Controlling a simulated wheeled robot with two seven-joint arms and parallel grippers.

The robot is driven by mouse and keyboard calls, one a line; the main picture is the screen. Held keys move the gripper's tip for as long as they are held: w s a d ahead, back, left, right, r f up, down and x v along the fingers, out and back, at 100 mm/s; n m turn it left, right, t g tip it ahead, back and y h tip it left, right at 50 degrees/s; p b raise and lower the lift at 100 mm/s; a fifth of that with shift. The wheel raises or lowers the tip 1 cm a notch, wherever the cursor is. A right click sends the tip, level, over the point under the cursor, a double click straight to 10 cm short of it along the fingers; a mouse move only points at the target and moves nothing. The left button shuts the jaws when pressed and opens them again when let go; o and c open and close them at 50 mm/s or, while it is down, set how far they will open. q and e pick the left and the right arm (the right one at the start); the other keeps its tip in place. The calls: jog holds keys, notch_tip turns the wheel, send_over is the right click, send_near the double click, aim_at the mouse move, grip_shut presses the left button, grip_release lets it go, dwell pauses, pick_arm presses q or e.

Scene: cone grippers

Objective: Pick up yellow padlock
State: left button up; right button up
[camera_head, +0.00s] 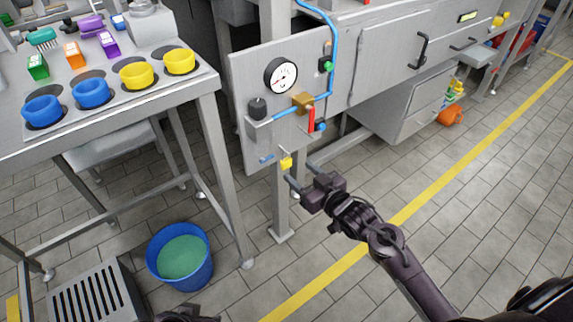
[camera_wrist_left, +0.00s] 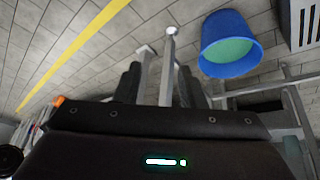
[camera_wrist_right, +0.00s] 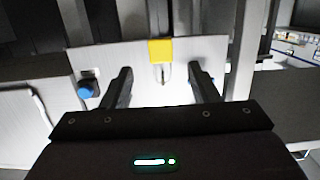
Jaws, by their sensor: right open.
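The small yellow padlock (camera_head: 286,162) is at the lower part of the grey gauge panel in the head view. My right gripper (camera_head: 302,175) is open and empty, with its two fingers pointing at the panel just right of and below the padlock. In the right wrist view the padlock (camera_wrist_right: 160,50) shows as a yellow block with a thin shackle, beyond the gap between the open fingers (camera_wrist_right: 160,82). It appears apart from both fingers. My left gripper (camera_wrist_left: 158,85) is open and empty in the left wrist view, over the floor.
The grey panel (camera_head: 245,95) carries a pressure gauge (camera_head: 281,76), a brass valve (camera_head: 302,102), a red handle (camera_head: 311,119) and a blue hose (camera_head: 333,40). A blue bucket (camera_head: 207,270) stands on the floor. A bench with blue and yellow rings (camera_head: 180,61) is at left.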

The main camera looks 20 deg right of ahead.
aim_at(288, 161)
jog(key=x, duration=0.2)
jog(key=b+x, duration=0.1)
jog(key=x, duration=0.1)
jog(key=shift+w+a+r, duration=0.15)
jog(key=shift+w, duration=0.15)
pick_arm(q)
jog(key=shift+w+d+f+t+h, duration=0.1)
jog(key=shift+w+d+t+h, duration=0.1)
jog(key=shift+d, duration=0.2)
jog(key=shift+w+d+t+h, duration=0.1)
jog(key=shift+d+t, duration=0.1)
jog(key=shift+d, duration=0.2)
pick_arm(e)
jog(key=c, duration=1.1)
jog(key=shift+r, duration=0.1)
jog(key=shift+r, duration=0.1)
